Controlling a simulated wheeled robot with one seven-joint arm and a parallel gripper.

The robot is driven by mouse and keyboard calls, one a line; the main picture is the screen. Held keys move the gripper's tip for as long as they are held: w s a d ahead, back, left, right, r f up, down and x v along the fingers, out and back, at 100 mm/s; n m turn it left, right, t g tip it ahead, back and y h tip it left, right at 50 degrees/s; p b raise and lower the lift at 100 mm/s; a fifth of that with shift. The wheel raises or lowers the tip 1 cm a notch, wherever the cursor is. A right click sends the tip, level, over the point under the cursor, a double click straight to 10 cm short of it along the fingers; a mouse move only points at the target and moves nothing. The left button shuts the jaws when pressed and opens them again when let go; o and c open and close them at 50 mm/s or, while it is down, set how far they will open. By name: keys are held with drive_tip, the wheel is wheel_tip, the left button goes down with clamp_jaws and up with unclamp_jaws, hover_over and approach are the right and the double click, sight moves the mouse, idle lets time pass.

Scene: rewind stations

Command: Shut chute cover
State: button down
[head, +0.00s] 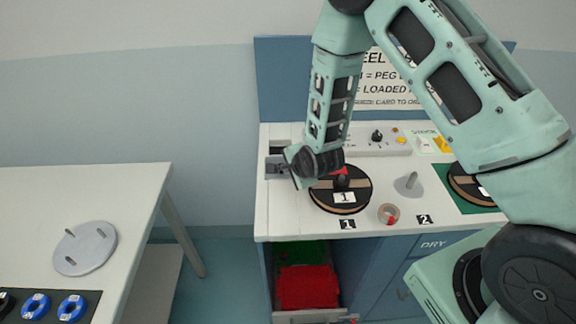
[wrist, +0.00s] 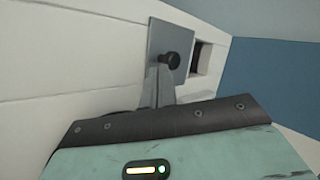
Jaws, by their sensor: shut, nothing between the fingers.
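The chute cover (wrist: 160,36) is a flat grey plate with a black knob (wrist: 173,60) in the wrist view. A dark square opening (wrist: 200,58) shows just right of the plate, so at least part of the chute is uncovered. My gripper (wrist: 162,72) is shut and empty, its fingertips in front of the plate at the left side of the knob; I cannot tell whether they touch. In the head view the cover (head: 273,168) lies at the counter's back left, with my gripper (head: 284,167) over it, partly hiding it.
A black reel (head: 340,204) marked 1 sits right beside my wrist. An open drawer (head: 310,316) with red and green contents is below. A side table (head: 110,185) stands left.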

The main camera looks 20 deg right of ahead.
drive_tip(key=shift+w, duration=0.3)
drive_tip(key=shift+w+f, duration=0.1)
drive_tip(key=shift+w, duration=0.1)
drive_tip(key=w+d+b, duration=0.1)
drive_tip(key=w, duration=0.2)
drive_tip(key=w+d+b, duration=0.1)
drive_tip(key=w+b, duration=0.1)
drive_tip(key=w, duration=0.1)
drive_tip(key=w+d+b, duration=0.1)
drive_tip(key=w, duration=0.3)
drive_tip(key=shift+d+f, duration=0.1)
drive_tip(key=shift+d, duration=0.05)
drive_tip(key=shift+w, duration=0.1)
drive_tip(key=shift+d, duration=0.1)
